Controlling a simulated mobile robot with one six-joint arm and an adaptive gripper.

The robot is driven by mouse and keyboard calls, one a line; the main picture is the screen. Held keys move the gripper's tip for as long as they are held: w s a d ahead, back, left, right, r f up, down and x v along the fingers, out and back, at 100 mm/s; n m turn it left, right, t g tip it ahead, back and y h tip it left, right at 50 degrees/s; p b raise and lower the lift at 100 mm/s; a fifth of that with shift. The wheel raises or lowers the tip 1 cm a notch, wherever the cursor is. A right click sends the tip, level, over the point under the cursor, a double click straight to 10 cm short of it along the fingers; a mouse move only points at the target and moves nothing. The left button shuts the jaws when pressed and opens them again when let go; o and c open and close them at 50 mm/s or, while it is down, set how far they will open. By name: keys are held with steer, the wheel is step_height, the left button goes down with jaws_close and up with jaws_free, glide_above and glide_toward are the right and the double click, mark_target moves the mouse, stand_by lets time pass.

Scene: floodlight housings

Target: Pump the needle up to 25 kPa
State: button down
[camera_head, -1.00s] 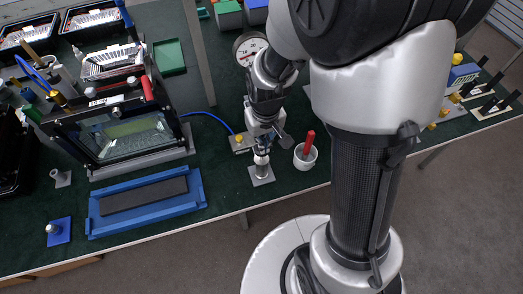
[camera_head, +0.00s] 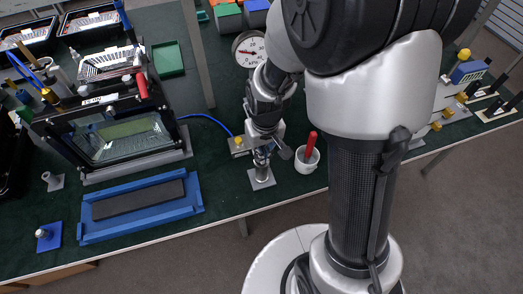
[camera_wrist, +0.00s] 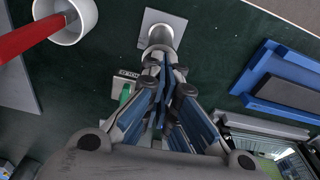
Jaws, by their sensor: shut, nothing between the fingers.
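The round white gauge (camera_head: 249,48) stands at the back of the bench, partly hidden by my arm. Its red needle seems to point left; the scale is too small to read exactly. A grey pump post (camera_head: 262,172) stands upright on a square plate near the front edge. My gripper (camera_head: 262,153) is over the post from above, shut and holding nothing. In the wrist view my fingertips (camera_wrist: 163,64) are together at the post's top end (camera_wrist: 160,38); whether they touch it is hard to tell. The top is partly hidden by the fingers.
A white cup (camera_head: 306,160) with a red-handled tool stands close right of the post. A small plate with a yellow fitting (camera_head: 238,146) and blue hose is behind left. A glass-fronted frame (camera_head: 125,140) and blue tray (camera_head: 140,207) lie left.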

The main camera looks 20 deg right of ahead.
steer(key=s, duration=0.1)
steer(key=s+r, duration=0.1)
steer(key=s, duration=0.1)
steer(key=shift+s+p, duration=0.1)
steer(key=shift+p, duration=0.25)
step_height(320, 180, up, 12)
steer(key=s, duration=0.1)
stand_by(0.4)
steer(key=shift+d, duration=0.1)
stand_by(0.6)
